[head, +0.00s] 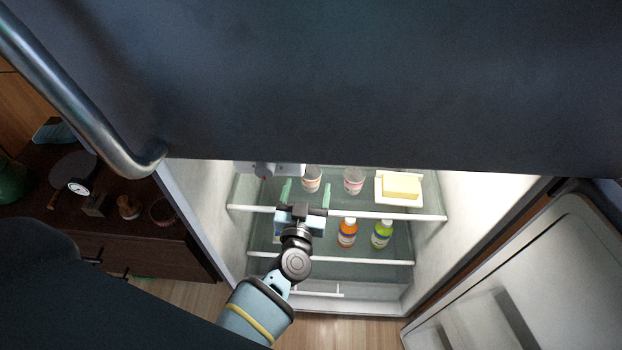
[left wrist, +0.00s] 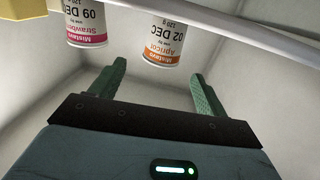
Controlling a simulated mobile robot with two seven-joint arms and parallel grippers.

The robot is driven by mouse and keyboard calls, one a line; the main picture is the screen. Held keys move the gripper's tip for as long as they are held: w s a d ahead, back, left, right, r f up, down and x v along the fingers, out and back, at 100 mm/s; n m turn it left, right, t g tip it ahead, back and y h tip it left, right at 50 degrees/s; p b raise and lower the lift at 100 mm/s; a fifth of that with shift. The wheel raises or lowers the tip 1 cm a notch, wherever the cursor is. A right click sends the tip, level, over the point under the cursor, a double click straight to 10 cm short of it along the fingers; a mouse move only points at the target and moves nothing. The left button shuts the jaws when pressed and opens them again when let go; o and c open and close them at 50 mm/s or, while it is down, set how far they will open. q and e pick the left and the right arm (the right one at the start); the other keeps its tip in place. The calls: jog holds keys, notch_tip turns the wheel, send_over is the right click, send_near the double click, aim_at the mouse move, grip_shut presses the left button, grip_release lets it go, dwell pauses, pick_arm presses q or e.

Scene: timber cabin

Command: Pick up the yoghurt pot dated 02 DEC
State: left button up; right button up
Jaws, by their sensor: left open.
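The yoghurt pot dated 02 DEC (left wrist: 166,38), with an orange Apricot label, shows upside down in the left wrist view. In the head view the orange-labelled pot (head: 311,180) is the left one on the upper fridge shelf (head: 370,215). A pink-labelled Strawberry pot dated 09 DEC (left wrist: 88,24) stands beside it, also visible in the head view (head: 353,181). My left gripper (head: 307,191) is open and empty, its green fingers pointing toward the 02 DEC pot. In the left wrist view the pot lies beyond the gripper's fingertips (left wrist: 158,74), roughly between them.
A butter dish (head: 401,189) stands right of the pots. An orange bottle (head: 347,233) and a green bottle (head: 383,234) stand on the shelf below. The fridge side walls and the open lower door (head: 540,270) bound the space. A dark upper door (head: 340,80) hangs above.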

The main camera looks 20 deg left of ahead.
aim_at(309, 179)
pick_arm(q)
jog(key=w, duration=0.1)
jog(key=w+b, duration=0.1)
jog(key=w, duration=0.1)
jog(key=shift+w+a+f+b, duration=0.2)
jog(key=shift+w+a+b, duration=0.05)
jog(key=shift+a+b, duration=0.1)
jog(key=shift+w, duration=0.15)
jog(key=shift+r, duration=0.1)
jog(key=shift+c, duration=0.2)
pick_arm(e)
jog(key=shift+w+d+f, duration=0.2)
jog(key=shift+w+f, duration=0.25)
jog(key=shift+f, duration=0.35)
pick_arm(q)
jog(key=c, duration=1.1)
pick_arm(e)
jog(key=shift+s+a, duration=0.1)
jog(key=shift+s, duration=0.15)
pick_arm(q)
jog(key=shift+r, duration=0.2)
